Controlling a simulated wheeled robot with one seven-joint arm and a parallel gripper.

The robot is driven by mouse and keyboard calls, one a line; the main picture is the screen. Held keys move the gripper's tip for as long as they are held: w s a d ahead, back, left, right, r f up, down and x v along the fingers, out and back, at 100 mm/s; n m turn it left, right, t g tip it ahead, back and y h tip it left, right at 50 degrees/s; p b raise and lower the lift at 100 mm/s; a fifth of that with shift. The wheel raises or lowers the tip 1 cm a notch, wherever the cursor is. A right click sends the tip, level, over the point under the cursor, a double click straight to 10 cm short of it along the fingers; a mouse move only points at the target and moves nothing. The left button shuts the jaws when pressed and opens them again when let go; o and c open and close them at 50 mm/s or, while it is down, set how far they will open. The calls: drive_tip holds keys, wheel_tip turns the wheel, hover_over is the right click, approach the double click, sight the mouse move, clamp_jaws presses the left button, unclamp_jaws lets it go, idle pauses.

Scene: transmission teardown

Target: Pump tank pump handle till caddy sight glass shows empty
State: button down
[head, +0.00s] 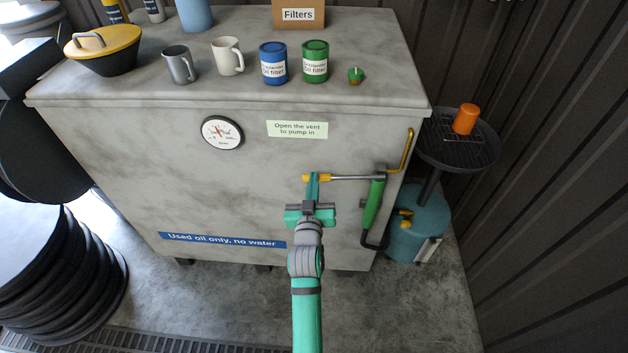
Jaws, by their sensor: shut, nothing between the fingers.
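The grey used-oil tank (220,190) fills the middle of the head view. Its pump (373,205) is a green cylinder on the right of the front face. The pump handle (345,178) is a grey rod, about level, with a yellow grip at its left end. My gripper (312,182) is shut and empty, with its fingertips over the yellow grip; whether they touch it I cannot tell. The teal caddy (412,238) stands on the floor right of the tank. A pale strip (428,250) low on it may be the sight glass; its level is too small to read.
A gauge (222,132) and a vent label (297,129) are on the tank front. Mugs, filter cans (273,63) and a yellow-lidded bowl (103,50) stand on top. A dark round tray (458,140) with an orange cup is above the caddy. Black tyres (55,265) stand left.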

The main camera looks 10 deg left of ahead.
drive_tip(key=shift+f, duration=0.7)
drive_tip(key=s+r, duration=0.5)
drive_tip(key=s, duration=0.5)
drive_tip(key=shift+s+r, duration=0.35)
drive_tip(key=shift+s, duration=0.05)
